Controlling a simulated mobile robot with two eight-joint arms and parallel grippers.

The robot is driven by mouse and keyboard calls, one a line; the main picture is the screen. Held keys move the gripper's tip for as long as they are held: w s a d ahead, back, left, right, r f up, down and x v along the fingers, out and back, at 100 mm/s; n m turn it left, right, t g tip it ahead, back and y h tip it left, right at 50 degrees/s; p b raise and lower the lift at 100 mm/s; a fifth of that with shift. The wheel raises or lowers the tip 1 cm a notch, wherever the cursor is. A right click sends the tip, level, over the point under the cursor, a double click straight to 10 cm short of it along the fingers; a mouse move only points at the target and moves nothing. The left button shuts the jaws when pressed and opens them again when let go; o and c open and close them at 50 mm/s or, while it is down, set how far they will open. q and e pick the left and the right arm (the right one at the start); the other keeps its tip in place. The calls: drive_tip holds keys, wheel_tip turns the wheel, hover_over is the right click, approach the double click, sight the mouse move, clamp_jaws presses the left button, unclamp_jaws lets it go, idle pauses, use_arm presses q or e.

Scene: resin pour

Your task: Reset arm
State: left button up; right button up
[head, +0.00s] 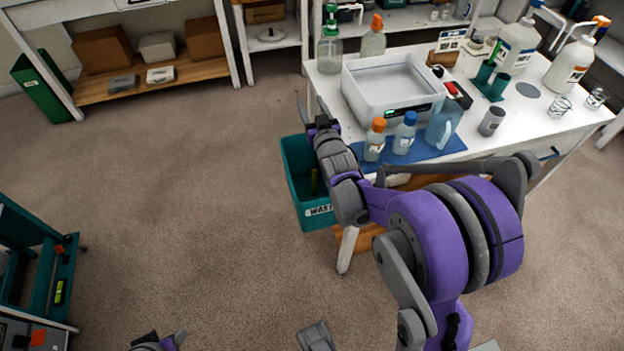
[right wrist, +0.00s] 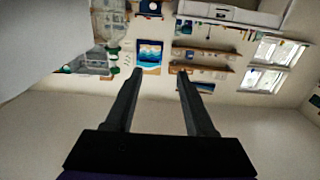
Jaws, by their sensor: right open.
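My right arm is purple and grey and reaches across the right half of the head view. My right gripper (head: 310,108) is at the table's left edge, beyond the teal waste bin in the picture. In the right wrist view its two dark fingers (right wrist: 160,74) stand apart with nothing between them. That view is upside down and shows the room's far wall. Of my left gripper (head: 168,342), only a small part shows at the bottom edge of the head view; its fingers are too cut off to read.
The white table (head: 345,82) carries a white box-shaped machine (head: 370,105), bottles on a blue mat (head: 440,148), a jug (head: 443,125) and pump bottles. The teal waste bin (head: 296,180) stands on the floor beside it. A green cart (head: 62,275) is at left. The middle floor is clear.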

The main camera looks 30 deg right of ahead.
idle(0.4)
drive_tip(key=s+a+f+n+g+y, duration=0.1)
drive_tip(key=s+a+f+g, duration=0.35)
drive_tip(key=s, duration=0.65)
drive_tip(key=s+a+f+n+g+y, duration=0.15)
drive_tip(key=s+a+f+g, duration=0.35)
drive_tip(key=s, duration=0.6)
drive_tip(key=s+a+f+g+y, duration=0.1)
drive_tip(key=s+a+g+y, duration=0.15)
drive_tip(key=s+a, duration=0.6)
use_arm(q)
wheel_tip(320, 180, up, 14)
drive_tip(key=w+p, duration=0.2)
drive_tip(key=p, duration=1.1)
drive_tip(key=shift+w+r+t, duration=0.15)
drive_tip(key=shift+r+t, duration=0.1)
drive_tip(key=shift+t, duration=0.05)
use_arm(e)
wheel_tip(320, 180, up, 14)
drive_tip(key=s+d, duration=0.1)
drive_tip(key=d, duration=0.1)
drive_tip(key=shift+d+h, duration=0.15)
drive_tip(key=shift+h, duration=0.15)
drive_tip(key=shift+s, duration=0.1)
